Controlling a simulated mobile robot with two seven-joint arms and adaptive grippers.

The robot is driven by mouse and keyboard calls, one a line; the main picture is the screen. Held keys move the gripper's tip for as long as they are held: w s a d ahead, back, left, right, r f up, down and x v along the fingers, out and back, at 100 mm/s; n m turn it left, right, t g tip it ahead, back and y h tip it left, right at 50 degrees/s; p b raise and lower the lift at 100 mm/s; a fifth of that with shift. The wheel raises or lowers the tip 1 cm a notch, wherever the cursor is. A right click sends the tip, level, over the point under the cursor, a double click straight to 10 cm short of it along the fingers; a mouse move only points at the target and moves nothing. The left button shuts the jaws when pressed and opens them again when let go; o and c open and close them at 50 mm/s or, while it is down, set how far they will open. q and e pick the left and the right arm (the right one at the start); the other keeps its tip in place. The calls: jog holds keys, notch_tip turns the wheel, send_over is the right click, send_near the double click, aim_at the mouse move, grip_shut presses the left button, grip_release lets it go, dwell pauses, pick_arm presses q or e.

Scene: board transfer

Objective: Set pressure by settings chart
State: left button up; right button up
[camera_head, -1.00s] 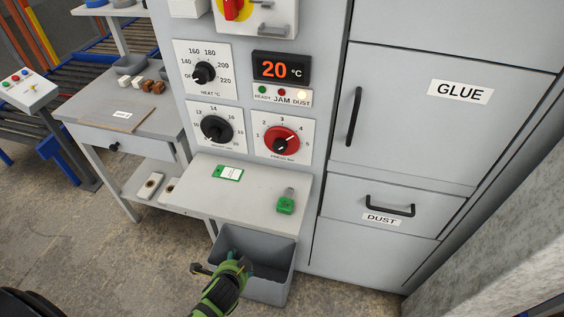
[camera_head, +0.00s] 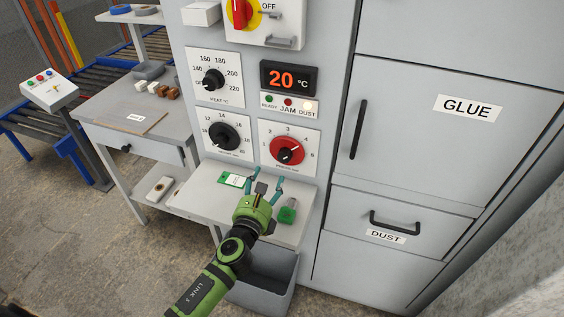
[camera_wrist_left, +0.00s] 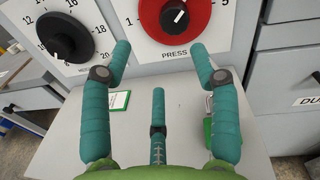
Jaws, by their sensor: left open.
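The red pressure dial (camera_head: 287,150) is on a white plate on the grey machine front, with its white pointer toward the upper right. It also shows at the top of the left wrist view (camera_wrist_left: 198,22), cut by the edge. My left gripper (camera_head: 266,178) is open and empty, just below the dial and above the small shelf, not touching the dial. In the left wrist view its fingers (camera_wrist_left: 160,48) are spread below the dial. A green and white card (camera_head: 234,180) lies on the shelf; its print is too small to read. My right gripper is not in view.
A black dial (camera_head: 223,136) sits left of the red one, with a heat dial (camera_head: 213,80) above. The display (camera_head: 288,78) reads 20 °C. A green padlock-like object (camera_head: 288,212) is on the shelf (camera_head: 205,190), close to my gripper. A grey bin (camera_head: 262,295) stands below.

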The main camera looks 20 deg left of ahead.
aim_at(283, 160)
pick_arm(q)
jog(key=w+m, duration=0.1)
jog(key=w, duration=0.1)
jog(key=w+d+m+h, duration=0.1)
jog(key=w, duration=0.2)
jog(key=w+m, duration=0.1)
jog(key=w, duration=0.2)
jog(key=shift+w+d+r+m+h+b, duration=0.2)
jog(key=shift+d+r+m+h+b, duration=0.05)
jog(key=shift+d+m+h+b, duration=0.05)
jog(key=shift+s, duration=0.1)
jog(key=c, duration=1.1)
